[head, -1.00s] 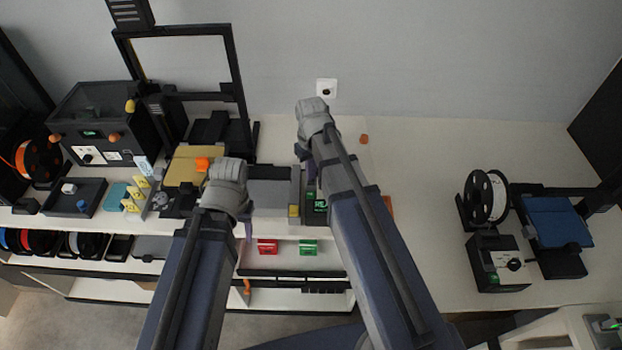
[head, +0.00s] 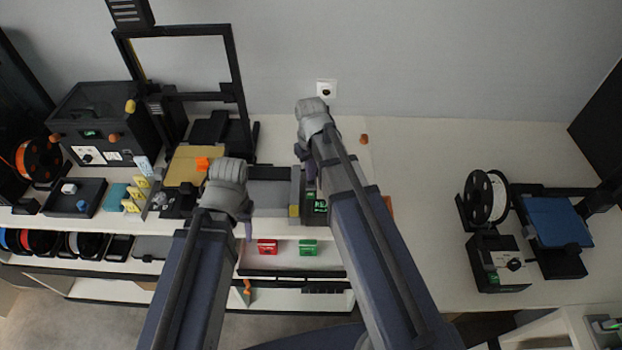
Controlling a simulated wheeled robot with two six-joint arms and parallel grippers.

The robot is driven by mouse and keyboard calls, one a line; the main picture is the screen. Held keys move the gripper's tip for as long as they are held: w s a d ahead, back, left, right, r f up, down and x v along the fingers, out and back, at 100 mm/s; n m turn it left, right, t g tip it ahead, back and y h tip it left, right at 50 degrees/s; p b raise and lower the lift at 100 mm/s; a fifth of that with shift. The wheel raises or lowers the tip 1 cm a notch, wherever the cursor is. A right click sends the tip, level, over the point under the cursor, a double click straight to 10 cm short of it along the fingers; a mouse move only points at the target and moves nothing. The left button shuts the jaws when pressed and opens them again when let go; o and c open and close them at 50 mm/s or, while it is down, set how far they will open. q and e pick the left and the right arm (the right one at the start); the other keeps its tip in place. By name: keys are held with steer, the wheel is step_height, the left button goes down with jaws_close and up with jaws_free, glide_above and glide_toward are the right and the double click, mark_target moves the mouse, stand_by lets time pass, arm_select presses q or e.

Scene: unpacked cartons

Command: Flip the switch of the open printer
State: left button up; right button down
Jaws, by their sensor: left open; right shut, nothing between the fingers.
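The open-frame printer (head: 233,55) stands at the back left of the counter, with a tall black frame and a gold bed (head: 182,165). A dark control box with a lit green display (head: 320,205) sits to its right, partly hidden by my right arm. I cannot make out the switch. My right gripper (head: 309,175) is shut and empty, pointing down beside the control box's back; its tips are partly covered. My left gripper (head: 247,232) is open and empty near the counter's front edge, mostly hidden by its wrist.
A dark enclosed printer (head: 105,115) stands at far left, with a tray (head: 75,198) before it. A blue-bed printer (head: 555,222) and its knobbed box (head: 498,262) are at right.

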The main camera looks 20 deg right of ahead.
mark_target(310, 183)
steer(key=shift+f+b, duration=0.85)
steer(key=shift+b, duration=0.05)
stand_by(0.7)
steer(key=shift+r, duration=0.1)
step_height(310, 183, up, 7)
steer(key=p, duration=0.7)
steer(key=shift+s+a+f, duration=0.2)
steer(key=shift+f, duration=0.05)
steer(key=s+a+f+b, duration=0.2)
steer(key=s+a+b, duration=0.1)
steer(key=s+a, duration=0.2)
steer(key=s+a+f+n+h+b, duration=0.1)
steer(key=s+a+f+b, duration=0.2)
steer(key=s, duration=0.6)
steer(key=shift+a+f, duration=0.3)
steer(key=shift+a, duration=0.75)
